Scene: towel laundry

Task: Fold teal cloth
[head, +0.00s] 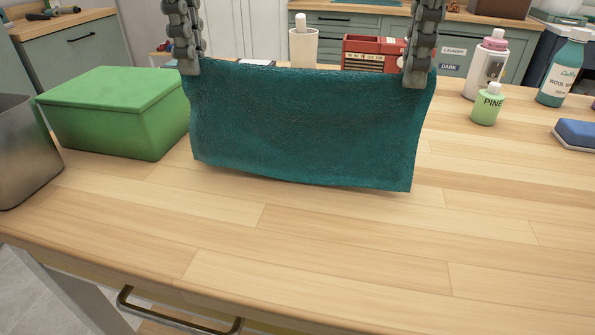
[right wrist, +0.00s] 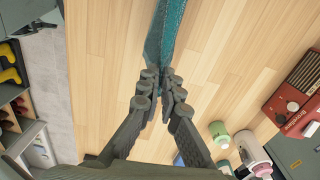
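The teal cloth (head: 305,125) hangs spread out between my two grippers above the wooden table, its broad face toward the head camera. My left gripper (head: 189,66) is shut on its upper left corner. My right gripper (head: 416,80) is shut on its upper right corner. In the right wrist view, the right gripper's fingers (right wrist: 164,95) are closed together on the cloth edge (right wrist: 165,45), which is seen nearly edge-on. The lower edge of the cloth is close to the tabletop; I cannot tell whether it touches.
A green lidded box (head: 115,115) and a metal bin (head: 22,150) stand at the left of the table (head: 330,245). Bottles (head: 487,105), a blue sponge or brush (head: 577,133) and a red radio-like box (head: 372,52) stand right and behind. The front tabletop is clear.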

